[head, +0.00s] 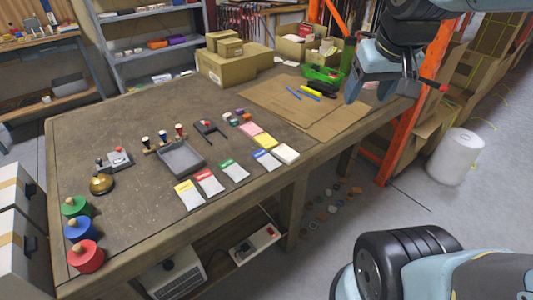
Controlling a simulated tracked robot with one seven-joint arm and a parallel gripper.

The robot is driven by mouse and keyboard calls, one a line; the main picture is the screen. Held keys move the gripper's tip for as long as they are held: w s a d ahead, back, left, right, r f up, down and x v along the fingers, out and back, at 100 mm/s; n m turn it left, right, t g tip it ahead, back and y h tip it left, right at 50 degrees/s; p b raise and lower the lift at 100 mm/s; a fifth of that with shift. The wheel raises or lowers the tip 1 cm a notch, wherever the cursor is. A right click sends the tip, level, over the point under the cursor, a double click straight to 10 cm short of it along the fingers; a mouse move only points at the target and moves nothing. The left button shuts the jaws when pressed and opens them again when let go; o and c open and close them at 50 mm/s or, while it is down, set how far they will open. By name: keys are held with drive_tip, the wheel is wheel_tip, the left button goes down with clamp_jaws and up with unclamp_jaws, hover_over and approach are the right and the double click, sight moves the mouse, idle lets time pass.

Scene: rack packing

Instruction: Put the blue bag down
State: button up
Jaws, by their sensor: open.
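The blue bag (265,158), a small pale packet with a blue top band, lies flat on the workbench (110,115) near its front edge. It lies in a row between the green-topped bag (233,170) and a plain white packet (286,154). My gripper (383,88) is open at the upper right, over the bench's right end, well apart from the blue bag. No bag shows between its fingers.
Red-topped (208,182) and yellow-topped (188,193) bags continue the row to the left. A grey tray (180,158) lies behind them. Cardboard sheets (300,105), a green bin (323,74) and boxes (235,66) occupy the back right. The bench's middle left is bare.

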drive_tip(key=w+a+f+n+g, duration=0.2)
drive_tip(key=w+a+f, duration=0.2)
drive_tip(key=w, duration=0.4)
drive_tip(key=n+g, duration=0.3)
drive_tip(key=n, duration=0.1)
hover_over(270, 160)
wheel_tip(270, 160, down, 18)
wheel_tip(270, 160, down, 14)
drive_tip(key=shift+s+r, duration=0.1)
drive_tip(key=shift+r, duration=0.05)
drive_tip(key=c, duration=0.8)
drive_tip(key=shift+r, duration=0.1)
